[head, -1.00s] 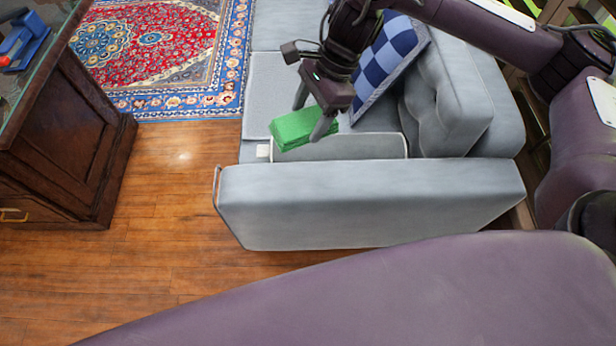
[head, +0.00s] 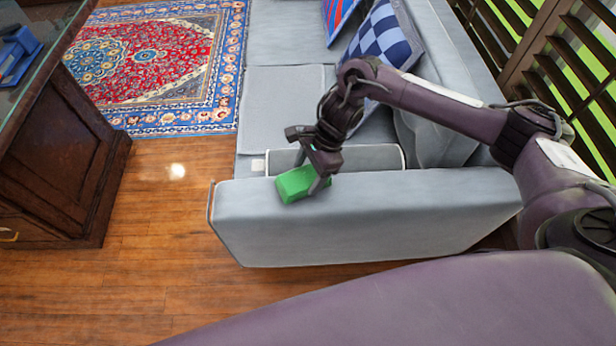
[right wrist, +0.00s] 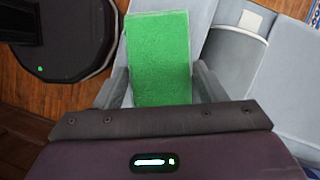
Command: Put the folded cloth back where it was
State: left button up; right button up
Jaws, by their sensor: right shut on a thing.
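The green folded cloth (head: 297,184) is held in my right gripper (head: 312,177), over the near armrest of the grey sofa (head: 360,215). In the right wrist view the green cloth (right wrist: 158,58) lies between the two fingers (right wrist: 160,90), which close on its sides. From these views I cannot tell whether the cloth touches the armrest top or is just above it. My left gripper is not in view.
A blue checkered pillow (head: 383,42) leans on the sofa back. A dark wood cabinet (head: 65,150) with a glass top stands at the left. A patterned rug (head: 160,65) lies beyond open wood floor (head: 160,240). Wooden shutters (head: 560,50) are at the right.

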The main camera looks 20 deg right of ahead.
notch_tip(320, 180, down, 3)
jog(key=o, duration=0.9)
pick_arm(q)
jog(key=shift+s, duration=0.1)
pick_arm(e)
jog(key=v, duration=1.1)
jog(key=shift+w, duration=0.1)
jog(key=shift+d+r, duration=0.15)
jog(key=shift+r, duration=0.4)
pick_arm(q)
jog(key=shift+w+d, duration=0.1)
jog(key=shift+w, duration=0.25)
